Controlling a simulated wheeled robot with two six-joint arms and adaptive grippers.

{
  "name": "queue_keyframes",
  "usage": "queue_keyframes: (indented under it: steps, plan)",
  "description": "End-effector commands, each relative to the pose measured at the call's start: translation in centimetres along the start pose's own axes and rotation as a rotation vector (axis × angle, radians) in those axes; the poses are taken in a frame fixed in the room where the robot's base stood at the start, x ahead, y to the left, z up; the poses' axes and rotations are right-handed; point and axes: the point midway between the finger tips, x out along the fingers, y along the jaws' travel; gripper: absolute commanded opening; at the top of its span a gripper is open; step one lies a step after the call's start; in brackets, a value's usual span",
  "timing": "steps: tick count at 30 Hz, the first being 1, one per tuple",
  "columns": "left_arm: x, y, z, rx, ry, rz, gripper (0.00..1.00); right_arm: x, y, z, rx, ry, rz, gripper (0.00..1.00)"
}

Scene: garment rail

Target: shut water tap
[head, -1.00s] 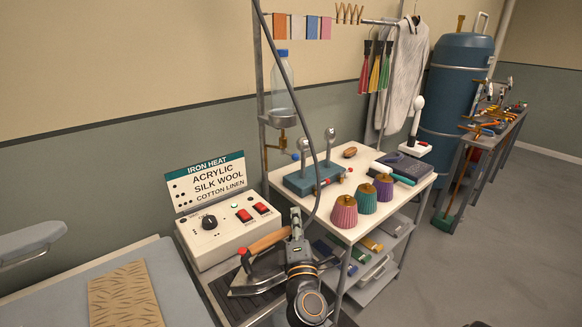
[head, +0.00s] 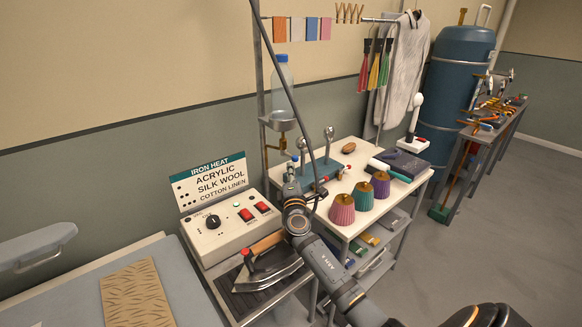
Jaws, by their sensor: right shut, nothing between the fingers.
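A clear water bottle (head: 281,98) with a blue cap hangs on the upright post at the middle. Below it is a brass water tap (head: 283,143) on a thin pipe. A small blue knob (head: 295,158) shows just below the tap, at the tips of my right gripper. My right gripper (head: 291,168) is shut and empty, pointing up beneath the tap. I cannot tell whether it touches the knob. Its fingers partly hide the tap's lower part, and the lever's position is hard to make out. My left gripper is not in view.
An iron (head: 268,270) sits on a dark rest beside the white control box (head: 231,222). The ironing board is at lower left.

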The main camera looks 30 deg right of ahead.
Motion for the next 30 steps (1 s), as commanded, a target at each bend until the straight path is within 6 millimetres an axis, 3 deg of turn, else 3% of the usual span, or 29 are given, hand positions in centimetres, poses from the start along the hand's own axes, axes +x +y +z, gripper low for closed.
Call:
queue_keyframes:
  steps: [30]
  plan:
    - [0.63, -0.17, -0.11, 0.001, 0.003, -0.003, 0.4, 0.88, -0.37, 0.9, 0.018, 0.087, 0.022, 0.0]
